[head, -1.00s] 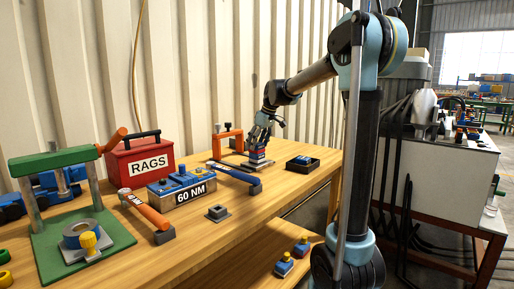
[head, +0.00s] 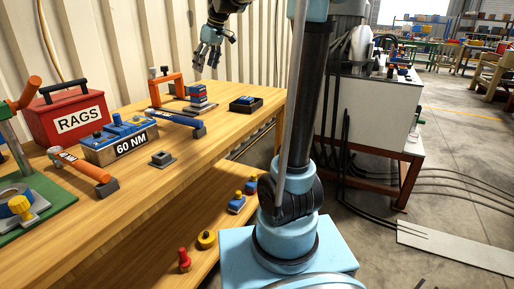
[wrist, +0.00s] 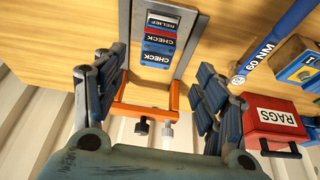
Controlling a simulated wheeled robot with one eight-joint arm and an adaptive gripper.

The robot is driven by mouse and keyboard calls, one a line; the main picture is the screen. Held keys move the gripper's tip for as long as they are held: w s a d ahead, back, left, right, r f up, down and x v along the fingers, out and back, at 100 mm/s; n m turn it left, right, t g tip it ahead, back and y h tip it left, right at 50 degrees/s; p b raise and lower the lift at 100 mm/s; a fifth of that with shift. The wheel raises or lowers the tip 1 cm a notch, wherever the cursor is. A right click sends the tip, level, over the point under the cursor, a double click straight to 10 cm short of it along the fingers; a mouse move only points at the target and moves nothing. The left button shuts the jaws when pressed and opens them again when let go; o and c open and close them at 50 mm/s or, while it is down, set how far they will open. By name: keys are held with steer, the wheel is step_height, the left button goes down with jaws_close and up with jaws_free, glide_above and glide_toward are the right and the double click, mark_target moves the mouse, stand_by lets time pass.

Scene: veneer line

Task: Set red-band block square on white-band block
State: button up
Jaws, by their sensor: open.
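A small stack of blue blocks (head: 198,93) stands upright on a dark flat plate (head: 182,112) at the far part of the bench. A red band shows on the stack, with a pale band lower down. The stack looks roughly square from here; exact alignment is too small to tell. In the wrist view the stack (wrist: 157,42) shows labelled faces reading RELIEF and CHECK, with red between blue parts. My gripper (head: 206,64) is open and empty, above the stack and apart from it. Its spread fingers also show in the wrist view (wrist: 158,92).
An orange clamp-like frame (head: 167,87) stands close behind the plate. A blue torque wrench (head: 175,118), a 60 NM block set (head: 120,147) and the red RAGS box (head: 77,119) are to the left.

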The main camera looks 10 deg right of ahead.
steer(key=s+d+f+m+h, duration=0.1)
steer(key=s+d+f+m, duration=0.1)
steer(key=s+d+f, duration=0.6)
steer(key=s+d+f+m+h, duration=0.1)
steer(key=s+d+f+m, duration=0.25)
steer(key=s, duration=0.75)
steer(key=s+d+f+m, duration=0.2)
steer(key=s+d+f, duration=0.2)
steer(key=s+f, duration=0.5)
steer(key=s+d+f+m+h, duration=0.1)
steer(key=s+d+f, duration=0.3)
steer(key=s+f, duration=0.5)
steer(key=shift+f+m+g, duration=0.3)
steer(key=shift+f+m, duration=0.35)
steer(key=shift+w, duration=0.1)
steer(key=shift+w+f, duration=0.2)
steer(key=shift+w, duration=0.25)
